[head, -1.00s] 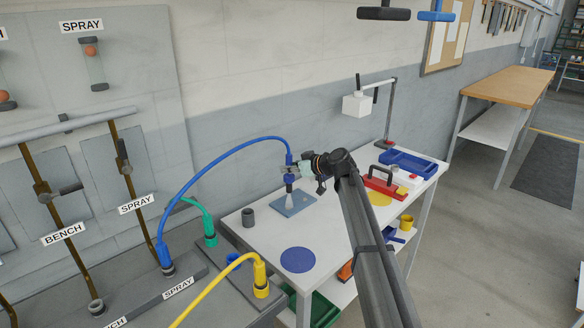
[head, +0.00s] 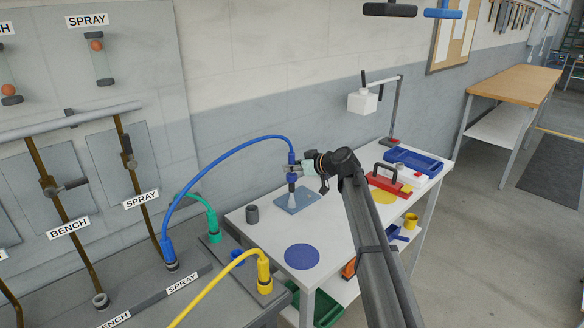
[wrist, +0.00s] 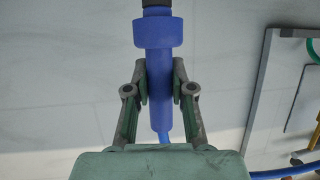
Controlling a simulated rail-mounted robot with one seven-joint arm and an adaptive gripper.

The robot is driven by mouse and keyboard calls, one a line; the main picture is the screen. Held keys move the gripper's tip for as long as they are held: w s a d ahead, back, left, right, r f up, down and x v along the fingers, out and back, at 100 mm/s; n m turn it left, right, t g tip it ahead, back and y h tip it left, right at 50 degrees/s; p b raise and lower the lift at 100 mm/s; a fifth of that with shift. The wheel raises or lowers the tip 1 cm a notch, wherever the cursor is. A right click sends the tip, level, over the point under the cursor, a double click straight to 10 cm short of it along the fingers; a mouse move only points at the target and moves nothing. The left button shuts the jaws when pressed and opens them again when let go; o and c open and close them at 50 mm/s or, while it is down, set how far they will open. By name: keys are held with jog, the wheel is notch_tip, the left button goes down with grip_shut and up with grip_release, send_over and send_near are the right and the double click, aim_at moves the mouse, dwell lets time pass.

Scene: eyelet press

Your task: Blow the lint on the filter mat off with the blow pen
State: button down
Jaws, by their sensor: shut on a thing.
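My gripper (head: 300,170) is shut on the blue blow pen (head: 291,157). In the wrist view the two fingers of my gripper (wrist: 160,85) press on both sides of the pen's blue body (wrist: 157,60). The pen is about upright, its dark nozzle pointing down. A pale cone (head: 293,202) spreads from the nozzle onto the left part of the blue-grey filter mat (head: 311,196). The nozzle is above the mat, apart from it. Lint is too small to make out for sure at this size. A blue hose (head: 215,162) arches from the pen to the grey bench.
Green (head: 212,224) and yellow (head: 264,272) hose connectors stand on the bench at left.

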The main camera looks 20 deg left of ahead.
jog(key=w+d+b, duration=0.3)
jog(key=w+d, duration=0.1)
jog(key=w, duration=0.3)
jog(key=shift+w+b, duration=0.3)
dwell(0.4)
jog(key=shift+r, duration=0.15)
dwell(0.7)
notch_tip(320, 180, up, 7)
dwell(0.7)
jog(key=shift+s+a+p, duration=0.1)
jog(key=shift+p, duration=0.2)
